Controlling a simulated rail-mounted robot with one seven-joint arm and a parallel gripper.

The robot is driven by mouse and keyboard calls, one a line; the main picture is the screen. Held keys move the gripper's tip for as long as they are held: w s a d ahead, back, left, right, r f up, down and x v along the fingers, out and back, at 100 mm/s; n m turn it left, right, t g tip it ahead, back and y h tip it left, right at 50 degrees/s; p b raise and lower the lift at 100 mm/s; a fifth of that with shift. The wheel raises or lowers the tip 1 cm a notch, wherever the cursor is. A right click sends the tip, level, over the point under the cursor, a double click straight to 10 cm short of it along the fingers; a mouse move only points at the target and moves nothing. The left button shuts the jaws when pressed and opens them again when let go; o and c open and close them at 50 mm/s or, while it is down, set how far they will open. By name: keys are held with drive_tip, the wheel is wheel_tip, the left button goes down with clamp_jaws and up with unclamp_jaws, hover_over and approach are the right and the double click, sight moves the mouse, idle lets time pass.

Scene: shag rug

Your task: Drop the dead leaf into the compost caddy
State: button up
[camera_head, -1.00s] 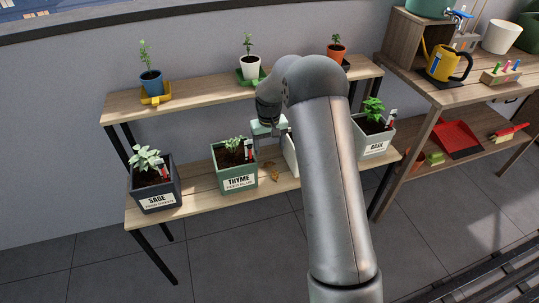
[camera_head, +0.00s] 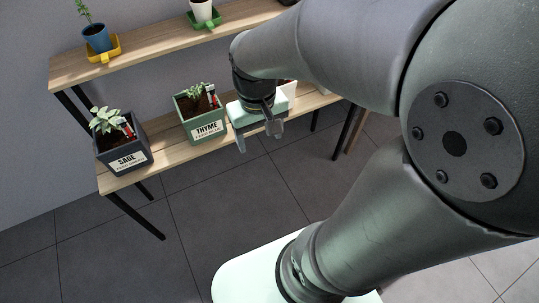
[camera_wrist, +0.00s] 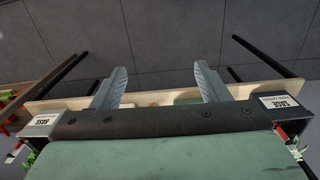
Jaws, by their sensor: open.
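My gripper (camera_head: 257,136) is open, with its fingers pointing down in front of the lower plant shelf (camera_head: 165,157), right of the thyme pot. I cannot make out the dead leaf in either current view; the gripper covers part of the shelf. The compost caddy cannot be identified in these views.
A dark sage pot (camera_head: 122,142) and a green thyme pot (camera_head: 203,120) stand on the lower shelf. A blue pot (camera_head: 97,38) in a yellow tray stands on the upper shelf. A white pot (camera_head: 290,88) is partly hidden behind the gripper. Tiled floor (camera_head: 225,200) in front is clear.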

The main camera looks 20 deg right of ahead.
drive_tip(key=shift+o, duration=0.7)
drive_tip(key=s+f, duration=0.1)
drive_tip(key=s, duration=0.5)
drive_tip(key=shift+s+f, duration=0.15)
drive_tip(key=shift+s, duration=0.05)
drive_tip(key=shift+a, duration=0.1)
drive_tip(key=shift+w, duration=0.1)
drive_tip(key=w+d+f+b, duration=0.1)
drive_tip(key=w+f+b, duration=0.1)
drive_tip(key=w, duration=1.7)
drive_tip(key=w+d+f+b, duration=0.2)
drive_tip(key=w, duration=1.7)
wheel_tip(320, 180, down, 12)
drive_tip(key=shift+r+b, duration=0.1)
drive_tip(key=shift+b, duration=1)
wheel_tip(320, 180, down, 5)
drive_tip(key=shift+s+d+f+b, duration=0.15)
drive_tip(key=shift+b, duration=0.65)
drive_tip(key=c, duration=1.1)
